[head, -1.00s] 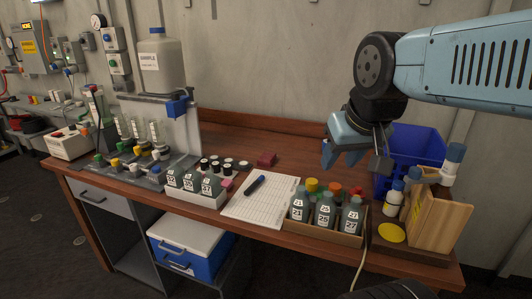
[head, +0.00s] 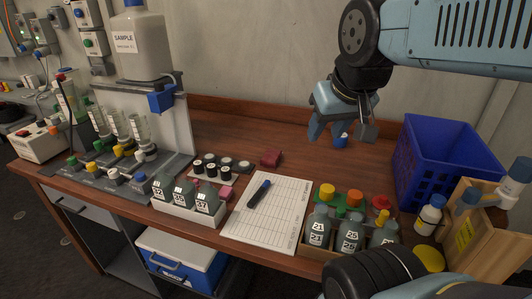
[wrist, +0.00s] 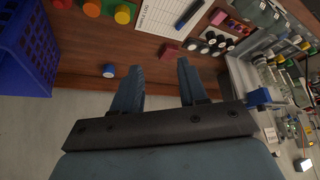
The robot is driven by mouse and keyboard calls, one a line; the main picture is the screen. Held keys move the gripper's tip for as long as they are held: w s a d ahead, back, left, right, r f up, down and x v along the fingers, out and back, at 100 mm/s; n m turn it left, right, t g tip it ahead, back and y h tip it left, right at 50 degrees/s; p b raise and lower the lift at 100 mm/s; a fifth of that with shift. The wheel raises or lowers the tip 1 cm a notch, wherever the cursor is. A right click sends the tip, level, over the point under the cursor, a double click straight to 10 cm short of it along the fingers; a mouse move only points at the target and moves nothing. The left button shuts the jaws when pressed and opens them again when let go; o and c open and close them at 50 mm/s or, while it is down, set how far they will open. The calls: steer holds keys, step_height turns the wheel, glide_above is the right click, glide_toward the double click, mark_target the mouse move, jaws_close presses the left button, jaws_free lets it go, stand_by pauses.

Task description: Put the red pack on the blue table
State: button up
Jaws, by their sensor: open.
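A small dark red pack (head: 271,158) lies on the brown wooden bench, behind the white sheet. It also shows in the wrist view (wrist: 171,50), just beyond the gap between my fingers. My gripper (head: 340,133) is open and empty. It hangs above the back of the bench, to the right of the red pack and apart from it. Its two fingers show in the wrist view (wrist: 160,68). A smaller pinkish-red block (head: 226,193) sits by the left bottle tray. I see no blue table in these views.
A blue crate (head: 446,158) stands at the back right, beside a wooden holder (head: 484,247). Grey bottles (head: 349,233) stand front right, dark-capped vials (head: 208,166) left of the pack. A blue-capped item (wrist: 109,71) is near my fingers. The bench between pack and crate is mostly clear.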

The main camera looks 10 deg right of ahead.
steer(key=shift+o, duration=0.4)
steer(key=shift+o, duration=0.9)
steer(key=shift+w, duration=0.1)
steer(key=shift+o, duration=0.7)
steer(key=shift+w+n, duration=0.25)
steer(key=shift+n, duration=0.15)
steer(key=o, duration=0.6)
steer(key=w+n, duration=0.1)
steer(key=w, duration=0.1)
steer(key=w+n, duration=0.2)
steer(key=w+n+h, duration=0.1)
steer(key=w+n, duration=0.1)
steer(key=shift+f+g, duration=0.35)
steer(key=shift+g, duration=0.05)
steer(key=w+f+n+h, duration=0.1)
steer(key=w+f+n, duration=0.2)
steer(key=w+n, duration=0.4)
steer(key=shift+w+n, duration=0.4)
steer(key=shift+w, duration=0.65)
steer(key=n+g, duration=0.1)
steer(key=n, duration=1.5)
glide_toward(271, 155)
steer(key=x, duration=0.3)
steer(key=shift+s+a+f, duration=0.1)
steer(key=shift+a, duration=0.2)
steer(key=shift+h, duration=0.3)
steer(key=shift+x, duration=3)
